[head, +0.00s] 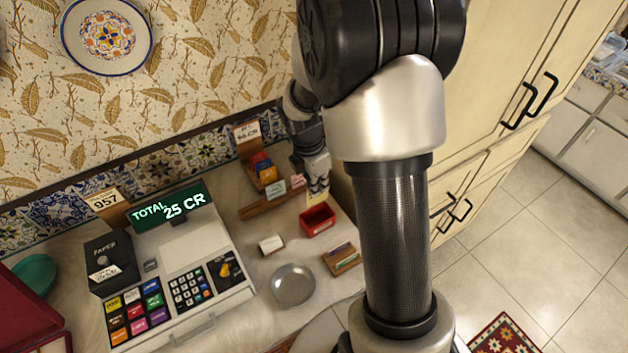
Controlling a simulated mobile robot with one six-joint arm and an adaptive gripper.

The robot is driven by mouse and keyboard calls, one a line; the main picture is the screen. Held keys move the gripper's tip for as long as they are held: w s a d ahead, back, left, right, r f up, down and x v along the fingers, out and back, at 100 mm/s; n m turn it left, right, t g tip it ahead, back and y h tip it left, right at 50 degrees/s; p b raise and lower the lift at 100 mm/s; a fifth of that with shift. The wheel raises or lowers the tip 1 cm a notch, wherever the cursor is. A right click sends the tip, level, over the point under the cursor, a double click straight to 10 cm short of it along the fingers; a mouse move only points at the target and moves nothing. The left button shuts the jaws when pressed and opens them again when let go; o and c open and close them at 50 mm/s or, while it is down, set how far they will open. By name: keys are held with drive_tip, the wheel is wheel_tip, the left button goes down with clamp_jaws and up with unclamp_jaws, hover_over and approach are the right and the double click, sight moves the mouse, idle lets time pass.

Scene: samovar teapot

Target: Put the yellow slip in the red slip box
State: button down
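The yellow slip (318,197) is a small pale yellow piece at the tips of my gripper (318,184), just above and behind the red box in the head view. My gripper appears shut on the slip's upper end, though the fingertips are small and partly hard to make out. The red slip box (317,220) is a small open-topped box on the counter, directly below the slip in the picture. I cannot tell whether the slip's lower edge touches the box.
A wooden rack (262,170) with coloured cards and slips stands left of my gripper. A cash register (185,275), a round metal dish (293,285), a small white roll (271,245) and a wooden card holder (342,259) stand nearby. Cream cabinets (500,60) rise at right.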

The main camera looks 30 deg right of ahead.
wheel_tip(320, 180, down, 5)
drive_tip(key=b, duration=0.4)
drive_tip(key=shift+r, duration=0.2)
drive_tip(key=shift+f+b, duration=1.05)
drive_tip(key=shift+f, duration=1)
drive_tip(key=shift+p, duration=0.5)
drive_tip(key=c, duration=2.4)
unclamp_jaws()
drive_tip(key=c, duration=1.7)
unclamp_jaws()
drive_tip(key=shift+o, duration=0.3)
drive_tip(key=o, duration=0.3)
